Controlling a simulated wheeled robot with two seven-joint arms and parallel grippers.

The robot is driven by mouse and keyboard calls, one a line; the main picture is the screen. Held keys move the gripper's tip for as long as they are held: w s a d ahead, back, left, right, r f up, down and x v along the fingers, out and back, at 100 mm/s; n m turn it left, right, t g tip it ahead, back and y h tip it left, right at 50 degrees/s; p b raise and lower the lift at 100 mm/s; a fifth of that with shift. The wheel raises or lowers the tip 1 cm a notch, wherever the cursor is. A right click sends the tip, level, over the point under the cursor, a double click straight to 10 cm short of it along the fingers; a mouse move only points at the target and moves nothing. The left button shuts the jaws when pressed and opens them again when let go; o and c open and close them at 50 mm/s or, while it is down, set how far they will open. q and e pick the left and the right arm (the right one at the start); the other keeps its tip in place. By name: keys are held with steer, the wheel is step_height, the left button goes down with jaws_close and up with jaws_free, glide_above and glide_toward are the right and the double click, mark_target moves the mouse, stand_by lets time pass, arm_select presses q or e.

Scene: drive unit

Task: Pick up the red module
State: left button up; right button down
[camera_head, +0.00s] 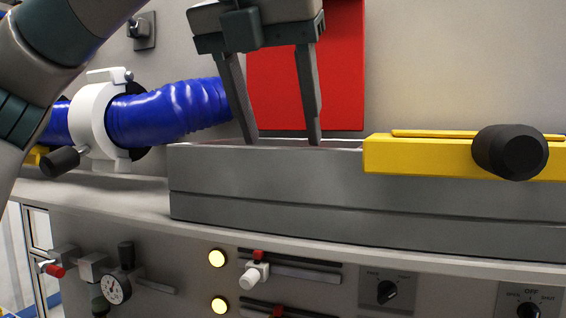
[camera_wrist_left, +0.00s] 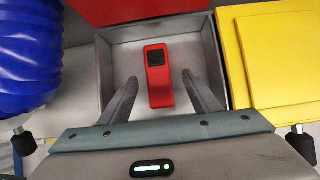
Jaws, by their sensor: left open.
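The red module (camera_wrist_left: 159,88) lies in an open grey box (camera_wrist_left: 205,50) in the left wrist view. It is a red block with a dark square at its far end. My left gripper (camera_wrist_left: 157,83) is open, with one finger on each side of the module's near part and a visible gap to it. In the head view my left gripper (camera_head: 283,141) points down into the grey box (camera_head: 300,199), whose front wall hides the module. My right gripper is in neither view.
A red panel (camera_head: 305,80) stands upright behind the box. A blue hose (camera_head: 170,113) with a white clamp (camera_head: 93,120) is on the left. A yellow block (camera_head: 425,158) with a black knob (camera_head: 510,152) is on the right. A control panel (camera_head: 200,285) is below.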

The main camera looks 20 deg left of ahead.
arm_select(q)
steer(key=shift+w+f+p, duration=0.25)
steer(key=shift+w+p, duration=0.05)
steer(key=shift+p, duration=0.25)
steer(key=shift+w+a+f+p, duration=0.2)
steer(key=shift+w+f+p, duration=0.2)
steer(key=shift+f+p, duration=0.3)
steer(key=shift+p+x, duration=0.6)
steer(key=shift+x, duration=0.35)
steer(key=shift+w+f, duration=0.25)
steer(key=shift+f, duration=0.25)
steer(key=c, duration=1.3)
